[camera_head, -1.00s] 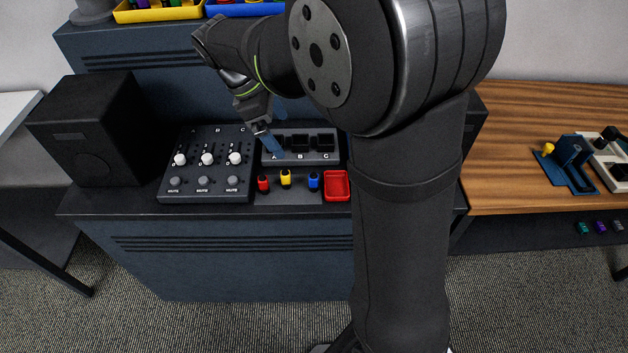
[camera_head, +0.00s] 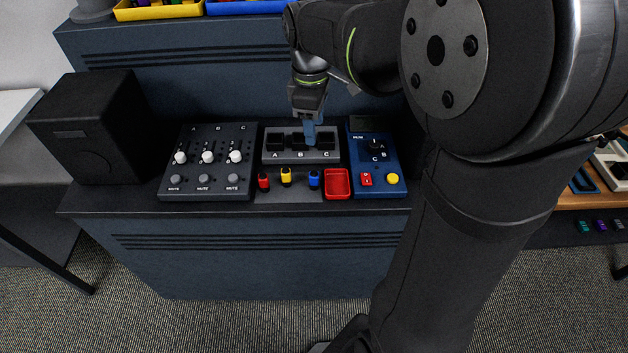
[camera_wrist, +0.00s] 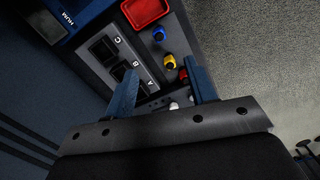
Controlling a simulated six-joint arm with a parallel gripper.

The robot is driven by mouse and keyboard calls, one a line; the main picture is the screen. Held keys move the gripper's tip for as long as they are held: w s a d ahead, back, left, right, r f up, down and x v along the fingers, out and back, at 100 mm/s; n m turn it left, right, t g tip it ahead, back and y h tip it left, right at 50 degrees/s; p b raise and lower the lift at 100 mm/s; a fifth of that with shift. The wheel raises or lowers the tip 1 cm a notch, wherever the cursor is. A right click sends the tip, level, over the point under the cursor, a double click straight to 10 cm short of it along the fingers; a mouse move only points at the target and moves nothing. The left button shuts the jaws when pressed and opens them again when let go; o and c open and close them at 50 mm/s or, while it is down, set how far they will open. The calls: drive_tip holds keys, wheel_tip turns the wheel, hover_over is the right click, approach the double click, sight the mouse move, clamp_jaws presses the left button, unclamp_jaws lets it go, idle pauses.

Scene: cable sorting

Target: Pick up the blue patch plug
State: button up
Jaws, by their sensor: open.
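The blue patch plug (camera_head: 314,180) stands in the row of plugs in front of the grey socket block, at the right end of the row, beside the red tray. It also shows in the wrist view (camera_wrist: 159,34), beyond the fingertips. My gripper (camera_head: 311,131) hangs above the socket block (camera_head: 270,158), near sockets B and C, behind and above the blue plug. In the wrist view my gripper (camera_wrist: 165,76) has its two blue fingers spread, with nothing held between them.
A yellow plug (camera_head: 286,177) and a red plug (camera_head: 263,181) stand left of the blue one. A red tray (camera_head: 337,197) is close on its right. A mixer (camera_head: 207,190) with sliders lies left, a blue control box (camera_head: 377,190) right. A black speaker (camera_head: 95,135) stands far left.

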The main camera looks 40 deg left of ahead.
approach(314, 172)
drive_tip(key=shift+y, duration=0.3)
drive_tip(key=f, duration=0.2)
drive_tip(key=d+f, duration=0.1)
drive_tip(key=f, duration=0.2)
drive_tip(key=shift+w+d+f, duration=0.2)
drive_tip(key=shift+d+f, duration=0.05)
drive_tip(key=shift+f, duration=0.1)
drive_tip(key=shift+s+a+f, duration=0.1)
drive_tip(key=shift+a+f, duration=0.1)
drive_tip(key=shift+f, duration=1.1)
drive_tip(key=shift+s+a+f, duration=0.1)
drive_tip(key=shift+a+f, duration=0.1)
drive_tip(key=shift+f, duration=1.15)
drive_tip(key=shift+w, duration=0.1)
drive_tip(key=c, duration=1.1)
